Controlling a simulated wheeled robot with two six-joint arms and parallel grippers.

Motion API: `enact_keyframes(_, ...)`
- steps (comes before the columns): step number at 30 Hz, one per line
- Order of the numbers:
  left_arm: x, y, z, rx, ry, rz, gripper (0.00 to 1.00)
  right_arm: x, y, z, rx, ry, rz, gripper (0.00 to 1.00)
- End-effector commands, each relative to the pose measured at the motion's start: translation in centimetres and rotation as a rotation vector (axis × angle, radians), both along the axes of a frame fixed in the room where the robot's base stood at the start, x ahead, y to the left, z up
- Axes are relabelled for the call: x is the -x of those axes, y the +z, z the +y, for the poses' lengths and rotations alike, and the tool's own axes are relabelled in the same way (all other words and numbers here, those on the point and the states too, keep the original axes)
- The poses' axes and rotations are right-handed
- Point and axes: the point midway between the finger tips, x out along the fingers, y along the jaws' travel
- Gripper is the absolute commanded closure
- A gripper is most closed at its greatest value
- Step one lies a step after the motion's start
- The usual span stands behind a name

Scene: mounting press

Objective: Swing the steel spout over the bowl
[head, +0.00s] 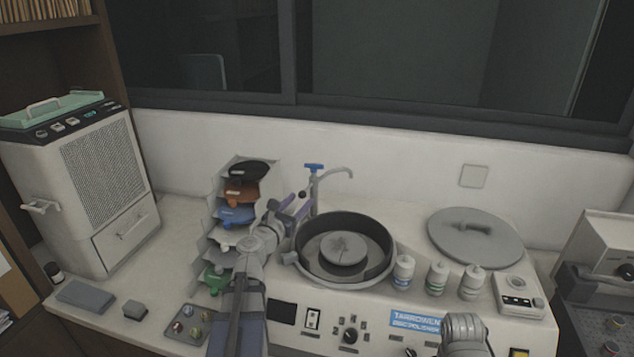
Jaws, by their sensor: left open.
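The steel spout (332,172) rises from a post behind the bowl, topped by a blue handle (314,167). It curves toward the right, and its tip shows against the wall above the bowl's back rim; I cannot tell how far it reaches over the bowl. The round black bowl (387,262) has a grey disc in its middle. My left gripper (304,203) is open close to the spout's post, at the bowl's back left; its fingers are small and partly merged with the post. My right arm shows only at the bottom edge, without its gripper.
A tiered rack of coloured pads (233,214) stands close left of my left arm. Several white bottles (437,277) stand right of the bowl, before a round grey lid (474,237). A white cabinet unit (82,182) stands far left.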

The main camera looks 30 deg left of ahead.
Motion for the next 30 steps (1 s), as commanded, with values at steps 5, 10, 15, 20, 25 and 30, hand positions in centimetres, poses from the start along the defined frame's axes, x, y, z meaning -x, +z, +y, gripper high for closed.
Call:
enact_keyframes(5, 0.2, 0.2, 0.8, 0.027, 0.019, -0.009, 0.45, 0.0, 0.1, 0.0, 0.0, 0.0, 0.0, 0.5)
enact_keyframes(10, 0.0, 0.2, 0.8, 0.028, 0.019, -0.009, 0.45, 0.0, 0.1, 0.0, 0.0, 0.0, 0.0, 0.5)
enact_keyframes(15, -1.1, 0.2, 0.9, 0.027, 0.017, -0.009, 0.45, 0.0, 0.1, 0.0, 0.0, 0.0, 0.0, 0.5)
enact_keyframes(20, -3.3, 0.2, 1.0, 0.026, 0.017, -0.009, 0.45, 0.0, 0.1, 0.0, 0.0, 0.0, 0.0, 0.5)
enact_keyframes(25, -6.0, 0.2, 1.2, 0.026, 0.017, -0.009, 0.45, 0.0, 0.1, 0.0, 0.0, 0.0, 0.0, 0.5)
enact_keyframes(30, -7.6, 0.2, 1.2, 0.026, 0.017, -0.009, 0.45, 0.0, 0.1, 0.0, 0.0, 0.0, 0.0, 0.5)
